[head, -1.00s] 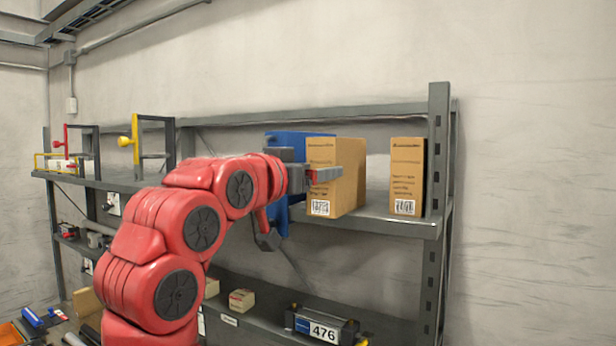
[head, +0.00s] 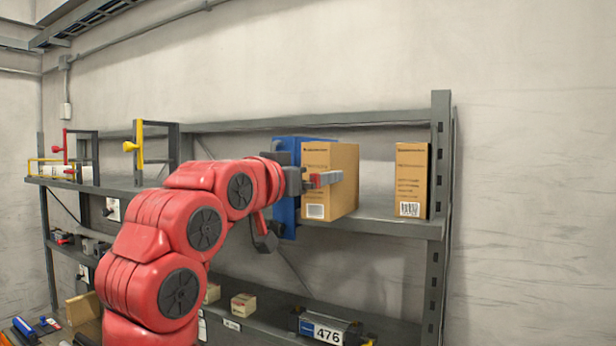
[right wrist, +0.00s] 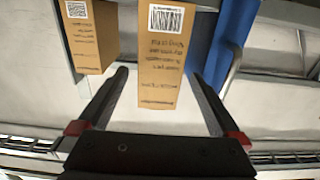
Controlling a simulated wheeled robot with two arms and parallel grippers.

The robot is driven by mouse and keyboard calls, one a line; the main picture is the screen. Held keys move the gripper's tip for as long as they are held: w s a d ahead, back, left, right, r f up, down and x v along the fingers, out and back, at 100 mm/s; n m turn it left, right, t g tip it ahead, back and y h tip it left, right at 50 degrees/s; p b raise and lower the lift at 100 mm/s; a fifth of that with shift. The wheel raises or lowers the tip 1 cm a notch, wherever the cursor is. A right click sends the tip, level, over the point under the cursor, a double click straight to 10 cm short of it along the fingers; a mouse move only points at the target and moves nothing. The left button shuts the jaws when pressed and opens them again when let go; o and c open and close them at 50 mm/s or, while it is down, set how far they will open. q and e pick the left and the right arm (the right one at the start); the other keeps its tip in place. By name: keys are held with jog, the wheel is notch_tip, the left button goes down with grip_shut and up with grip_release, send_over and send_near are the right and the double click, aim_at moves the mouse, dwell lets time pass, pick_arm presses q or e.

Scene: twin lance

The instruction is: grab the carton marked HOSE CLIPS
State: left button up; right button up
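Two tan cartons stand upright on the upper shelf: a wider left one (head: 330,205) and a narrow right one (head: 411,175). Their print is too small or blurred to read, so I cannot tell which says HOSE CLIPS. My right gripper (head: 322,180) is in front of the left carton's face, hiding part of it. In the right wrist view, the picture is upside down and my right gripper (right wrist: 165,95) is open. The left carton (right wrist: 168,60) shows between its fingers, with gaps on both sides; the right carton (right wrist: 92,40) is outside them. My left gripper is not in view.
A blue panel-like object (head: 287,215) stands just left of the left carton. The upper shelf (head: 385,226) has a clear gap between the cartons. A grey upright (head: 437,200) is close to the right carton. A block marked 476 (head: 325,329) sits on the lower shelf.

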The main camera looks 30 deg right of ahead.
jog(key=b+v, duration=0.3)
jog(key=v, duration=1.4)
jog(key=shift+a, duration=0.2)
jog(key=shift+s+d+f, duration=0.1)
